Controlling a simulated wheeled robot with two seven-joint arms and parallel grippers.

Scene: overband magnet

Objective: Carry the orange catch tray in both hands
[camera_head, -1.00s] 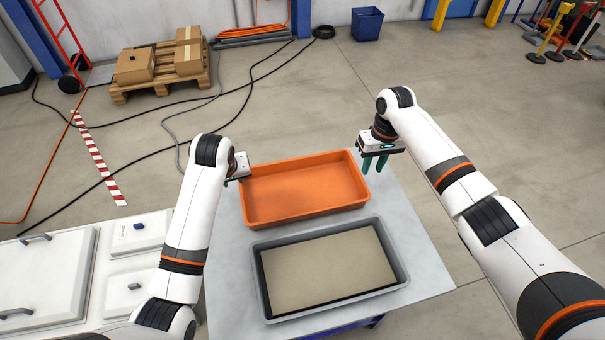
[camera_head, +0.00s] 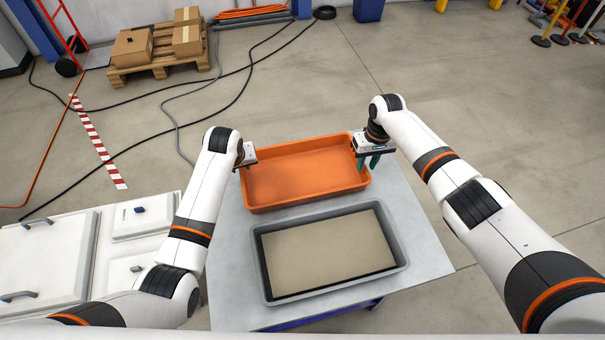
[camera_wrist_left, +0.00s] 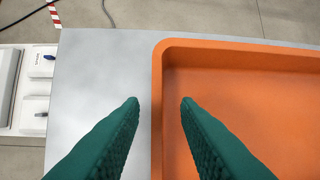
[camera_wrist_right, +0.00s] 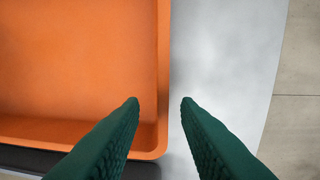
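The orange catch tray (camera_head: 305,172) lies empty on the grey table, behind a grey tray. My left gripper (camera_head: 240,167) is at its left end. In the left wrist view its green fingers (camera_wrist_left: 160,100) are apart, one on each side of the tray's left rim (camera_wrist_left: 157,130). My right gripper (camera_head: 368,162) is at the tray's right end. In the right wrist view its green fingers (camera_wrist_right: 160,100) are apart, one on each side of the right rim (camera_wrist_right: 163,60). Neither gripper is closed on the rim. Whether the fingertips reach below the rim is unclear.
The grey tray (camera_head: 258,262) with a beige flat surface inside stands in front on the table (camera_head: 425,250). White cabinets (camera_head: 45,265) stand at the left. A pallet with boxes (camera_head: 158,65) and black cables (camera_head: 240,90) are on the floor behind.

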